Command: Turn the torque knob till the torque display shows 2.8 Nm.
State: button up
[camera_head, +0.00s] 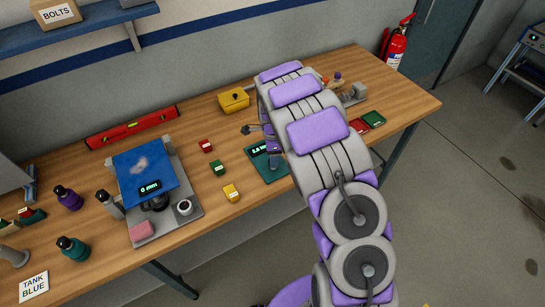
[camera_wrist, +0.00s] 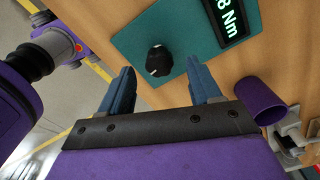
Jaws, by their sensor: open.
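The torque knob (camera_wrist: 159,61) is black with a white mark and sits on a teal plate (camera_wrist: 140,38) in the wrist view. The torque display (camera_wrist: 230,14) on that plate is cut off by the frame edge; "8 Nm" is legible. In the head view, the teal plate (camera_head: 268,172) and lit display (camera_head: 259,150) are partly covered by my arm, and the reading is too small to trust. My gripper (camera_wrist: 160,72) is open. Its two blue fingers stand on either side of the knob in the picture, with gaps visible. The knob is hidden in the head view.
A yellow box (camera_head: 233,100), red block (camera_head: 206,146), green block (camera_head: 217,168) and yellow block (camera_head: 231,193) lie near the plate. A blue-topped device (camera_head: 145,175) stands left. A purple cup-like thing (camera_wrist: 258,102) is close to my right finger in the wrist view.

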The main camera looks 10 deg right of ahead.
notch_tip(320, 180, up, 15)
jog(key=p, duration=0.1)
jog(key=shift+f, duration=0.1)
dwell(0.5)
jog(key=s+d+r+n+b, duration=0.1)
jog(key=s+r+n, duration=0.3)
jog(key=s, duration=0.5)
jog(key=s+d+r+n+b, duration=0.15)
jog(key=s+r+n, duration=0.25)
jog(key=s, duration=0.6)
jog(key=s+a+f+n+g+b, duration=0.1)
jog(key=s+n, duration=0.4)
jog(key=s, duration=0.6)
jog(key=s+a+f+n+b, duration=0.1)
jog(key=s+n, duration=0.5)
jog(key=s, duration=0.6)
jog(key=shift+s+a+f+g, duration=0.2)
jog(key=shift+s+f+g, duration=0.15)
jog(key=shift+f, duration=0.2)
jog(key=shift+w, duration=0.1)
